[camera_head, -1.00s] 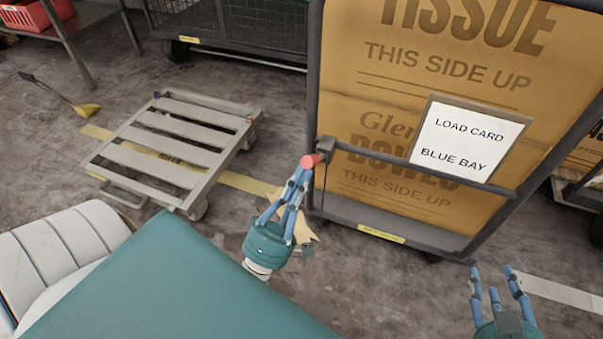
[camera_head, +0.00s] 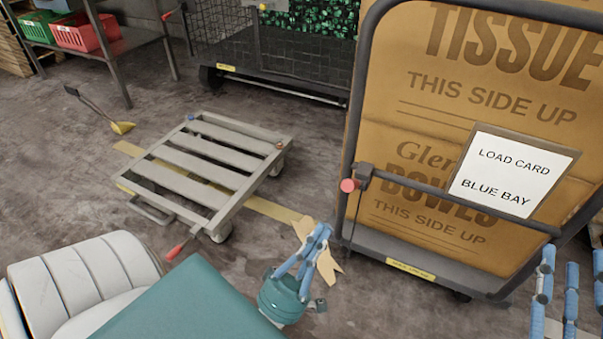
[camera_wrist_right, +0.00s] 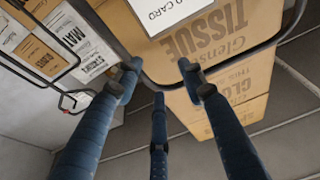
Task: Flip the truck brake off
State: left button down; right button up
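A tall roll cage truck (camera_head: 352,120) carries cardboard boxes. A short lever with a red knob (camera_head: 348,185) sticks out at its left upright, at the end of the crossbar. I take it for the brake but cannot tell its setting. My left gripper (camera_head: 322,232) is below and left of the knob, apart from it, its fingers drawn together with nothing seen between them. My right gripper (camera_head: 568,262) is at the lower right, partly cut off by the frame. In the right wrist view its fingers (camera_wrist_right: 158,85) are spread and empty, with the boxes beyond.
A low slatted platform truck (camera_head: 207,160) with a red-tipped lever (camera_head: 178,248) stands to the left. A mesh cage (camera_head: 270,65) stands behind. Tan scraps (camera_head: 328,268) lie on the floor by my left gripper. A load card (camera_head: 510,175) hangs on the boxes.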

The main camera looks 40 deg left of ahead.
pick_arm(q)
jog(key=v, duration=0.6)
jog(key=shift+f, duration=0.2)
pick_arm(e)
jog(key=shift+s+r+t+y, duration=0.25)
jog(key=shift+r+t, duration=0.15)
jog(key=shift+r, duration=0.45)
jog(key=shift+s+r+t+y, duration=0.25)
jog(key=shift+r+t, duration=0.15)
jog(key=shift+r, duration=0.4)
